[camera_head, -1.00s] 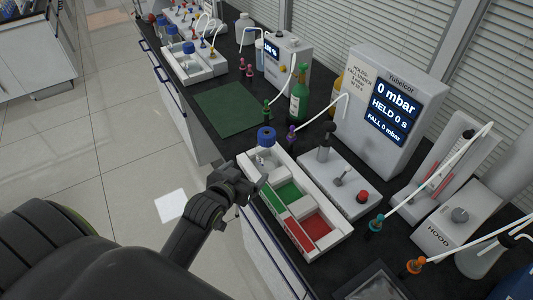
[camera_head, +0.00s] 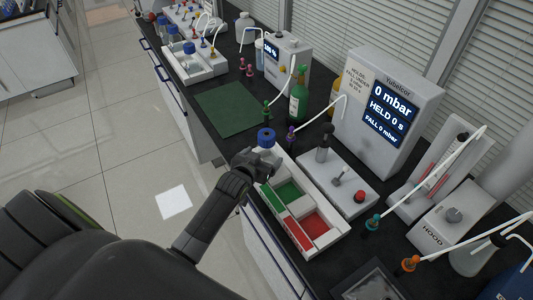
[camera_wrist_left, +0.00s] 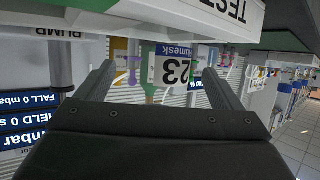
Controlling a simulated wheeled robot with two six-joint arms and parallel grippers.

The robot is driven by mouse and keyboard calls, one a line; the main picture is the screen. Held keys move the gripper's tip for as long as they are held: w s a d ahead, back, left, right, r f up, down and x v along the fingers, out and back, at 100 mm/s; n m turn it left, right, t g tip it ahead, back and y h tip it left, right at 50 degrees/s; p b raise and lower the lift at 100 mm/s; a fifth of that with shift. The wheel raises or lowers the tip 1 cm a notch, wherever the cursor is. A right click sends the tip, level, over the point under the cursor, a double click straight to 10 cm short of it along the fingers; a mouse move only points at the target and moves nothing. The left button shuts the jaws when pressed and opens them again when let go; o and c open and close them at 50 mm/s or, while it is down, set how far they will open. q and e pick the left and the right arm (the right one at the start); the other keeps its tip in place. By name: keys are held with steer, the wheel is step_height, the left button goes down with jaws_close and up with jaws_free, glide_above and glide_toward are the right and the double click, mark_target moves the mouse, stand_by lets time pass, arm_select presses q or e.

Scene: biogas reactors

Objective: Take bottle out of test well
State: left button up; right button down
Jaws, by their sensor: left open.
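The bottle with a blue cap (camera_head: 266,138) stands in the test well at the far end of the white tray (camera_head: 335,238). My left gripper (camera_head: 258,165) is at the near side of the bottle and hides its lower part. In the left wrist view, which is upside down, the bottle's label reading 23 (camera_wrist_left: 172,70) shows between the two open fingers. The fingers look apart from the bottle; I cannot tell whether either touches it. The tray edge marked TEST (camera_wrist_left: 230,12) also shows there. My right gripper is not in view.
The tray has green (camera_head: 288,192) and red (camera_head: 315,224) compartments. A pump block (camera_head: 340,178) and a display unit (camera_head: 390,115) reading 0 mbar stand to the right. A green bottle (camera_head: 299,95) and hoses stand behind. The green mat (camera_head: 228,108) is clear.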

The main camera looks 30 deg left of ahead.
arm_select(q)
steer(key=shift+x, duration=1.65)
steer(key=shift+r, duration=0.1)
steer(key=shift+d, duration=0.1)
steer(key=c, duration=1.2)
steer(key=shift+r, duration=0.1)
